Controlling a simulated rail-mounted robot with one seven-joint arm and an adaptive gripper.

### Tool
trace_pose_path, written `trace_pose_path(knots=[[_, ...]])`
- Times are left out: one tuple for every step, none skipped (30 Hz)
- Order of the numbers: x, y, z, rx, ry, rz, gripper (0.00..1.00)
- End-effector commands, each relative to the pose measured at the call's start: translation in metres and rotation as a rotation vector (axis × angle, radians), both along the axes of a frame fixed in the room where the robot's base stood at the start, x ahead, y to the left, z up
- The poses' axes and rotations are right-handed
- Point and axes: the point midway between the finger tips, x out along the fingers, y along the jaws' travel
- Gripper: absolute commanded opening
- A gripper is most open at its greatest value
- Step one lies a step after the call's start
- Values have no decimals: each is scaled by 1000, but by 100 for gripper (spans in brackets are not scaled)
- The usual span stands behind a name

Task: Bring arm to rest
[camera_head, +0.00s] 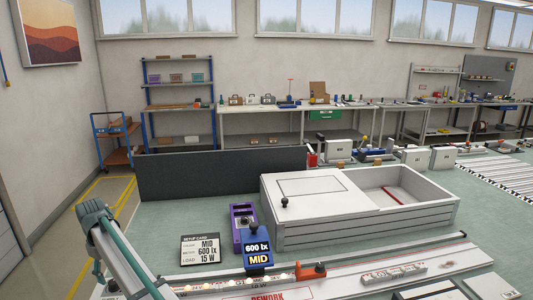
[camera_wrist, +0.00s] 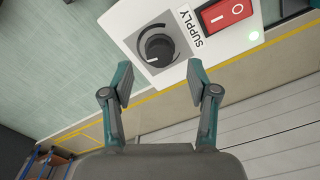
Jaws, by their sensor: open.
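My gripper (camera_wrist: 160,84) shows in the wrist view with its two teal-and-grey fingers spread apart and nothing between them. I cannot tell whether a fingertip touches the box. In the head view only part of my arm shows, at the lower left; my gripper is not visible there.
In the head view, a white lightbox (camera_head: 325,234) with an open right compartment stands on the green table (camera_head: 190,218). A setup card (camera_head: 200,249), a purple device (camera_head: 242,214) and a blue display (camera_head: 257,251) stand left of it. A dark panel (camera_head: 220,173) stands behind.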

Motion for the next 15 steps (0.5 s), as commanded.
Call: trace_pose_path(knots=[[-1,-1,-11,-2,2,0,59],[-1,-1,-17,-2,2,0,59],[-1,-1,-23,-2,2,0,59],[-1,-1,-29,-2,2,0,59],[0,-1,-34,-2,2,0,59],[-1,-1,-42,-2,2,0,59],[0,0,-41,-1,0,-18,59],[0,0,-39,0,0,-49,59],[0,0,-39,0,0,-88,59],[0,0,-39,0,0,-115,59],[0,0,-39,0,0,-143,59],[0,0,-39,0,0,-180,59],[0,0,-39,0,0,-208,59],[0,0,-39,0,0,-235,59],[0,0,-39,0,0,-272,59]])
